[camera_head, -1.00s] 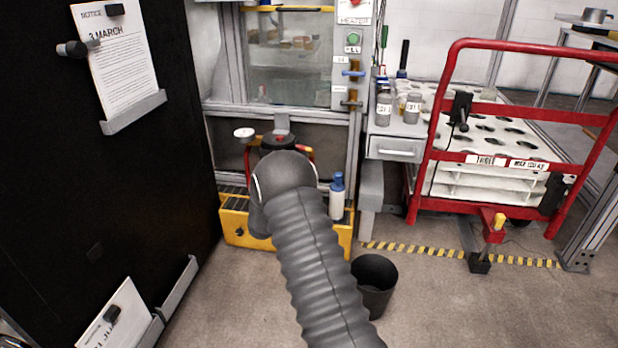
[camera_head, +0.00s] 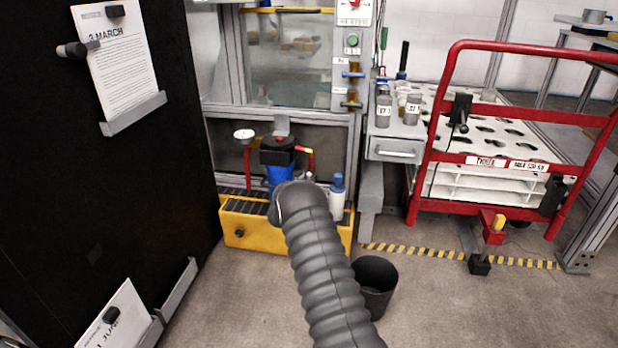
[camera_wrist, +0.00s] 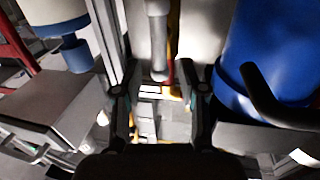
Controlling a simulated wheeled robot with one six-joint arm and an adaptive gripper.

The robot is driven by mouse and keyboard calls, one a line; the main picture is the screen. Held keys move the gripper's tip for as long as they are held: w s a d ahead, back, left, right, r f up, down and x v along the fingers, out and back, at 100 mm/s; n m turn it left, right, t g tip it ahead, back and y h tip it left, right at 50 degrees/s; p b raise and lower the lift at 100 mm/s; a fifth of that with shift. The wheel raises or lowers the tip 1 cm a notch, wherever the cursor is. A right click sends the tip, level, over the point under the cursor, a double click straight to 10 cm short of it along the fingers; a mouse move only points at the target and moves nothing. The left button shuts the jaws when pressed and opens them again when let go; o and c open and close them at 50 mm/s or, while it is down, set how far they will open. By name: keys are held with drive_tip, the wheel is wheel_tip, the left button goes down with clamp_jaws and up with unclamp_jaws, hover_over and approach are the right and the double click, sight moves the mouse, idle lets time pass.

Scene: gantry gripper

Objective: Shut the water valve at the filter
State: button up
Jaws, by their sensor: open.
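The water filter (camera_head: 281,173) has a blue housing and a dark head (camera_head: 277,144); red pipes (camera_head: 248,158) run at both sides. My dark ribbed arm hides its lower part and my gripper in the head view. In the wrist view the blue housing (camera_wrist: 268,45) is close on the right. My gripper (camera_wrist: 160,98) is open, its two fingers apart. A pale grey rod with a rounded end (camera_wrist: 158,40), perhaps the valve's lever, shows ahead in the gap between the fingers. I cannot tell whether anything touches it. The valve itself is not clear in the head view.
A white bottle with a blue cap (camera_head: 337,198) stands right of the filter on a yellow tray (camera_head: 238,229); it shows upper left in the wrist view (camera_wrist: 75,58). A dark bin (camera_head: 375,277) and a red trolley (camera_head: 428,175) stand right. A black panel (camera_head: 60,180) is left.

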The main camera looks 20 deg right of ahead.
drive_tip(key=shift+x, duration=1.35)
clamp_jaws()
